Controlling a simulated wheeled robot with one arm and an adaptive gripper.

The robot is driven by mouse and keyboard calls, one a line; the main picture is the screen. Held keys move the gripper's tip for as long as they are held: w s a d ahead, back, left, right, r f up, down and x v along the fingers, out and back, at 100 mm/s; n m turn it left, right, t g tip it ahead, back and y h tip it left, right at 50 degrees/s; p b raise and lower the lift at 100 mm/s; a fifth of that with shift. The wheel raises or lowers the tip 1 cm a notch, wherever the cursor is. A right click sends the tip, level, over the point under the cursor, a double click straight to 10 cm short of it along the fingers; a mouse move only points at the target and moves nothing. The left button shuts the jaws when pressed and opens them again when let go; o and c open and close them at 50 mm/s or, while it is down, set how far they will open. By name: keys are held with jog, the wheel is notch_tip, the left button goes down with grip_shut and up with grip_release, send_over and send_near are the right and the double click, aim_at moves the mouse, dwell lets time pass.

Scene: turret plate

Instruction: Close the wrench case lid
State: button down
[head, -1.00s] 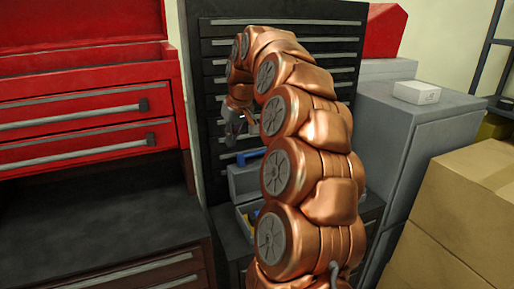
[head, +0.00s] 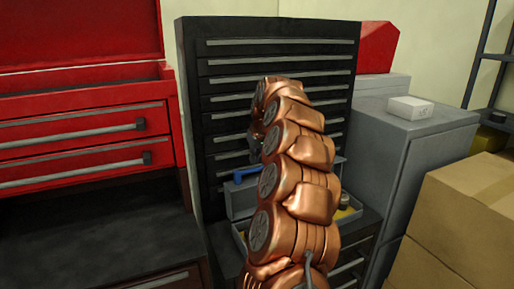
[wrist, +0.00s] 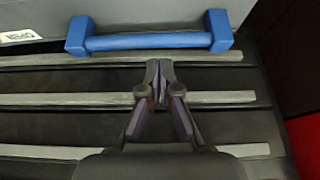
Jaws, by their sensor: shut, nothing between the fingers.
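The wrench case stands open on the low dark cabinet, with its grey lid (head: 240,203) raised and a blue handle (head: 246,174) on the lid's top edge. My arm hides the middle of the case. Part of its tray, with yellow contents (head: 347,214), shows to the right of the arm. My gripper (head: 252,144) is above and behind the handle, partly hidden by my arm. In the wrist view, my gripper (wrist: 157,66) is shut and empty. The blue handle (wrist: 150,41) and the grey lid (wrist: 165,14) lie just beyond the fingertips, with no clear contact.
A black drawer cabinet (head: 285,32) rises behind the case. A red tool chest (head: 80,125) stands above a dark worktop (head: 90,225) at left. A grey cabinet (head: 405,150) with a small white box (head: 410,107), and cardboard boxes (head: 465,205), stand at right.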

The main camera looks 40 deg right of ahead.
aim_at(253, 177)
jog(key=shift+x, duration=1.55)
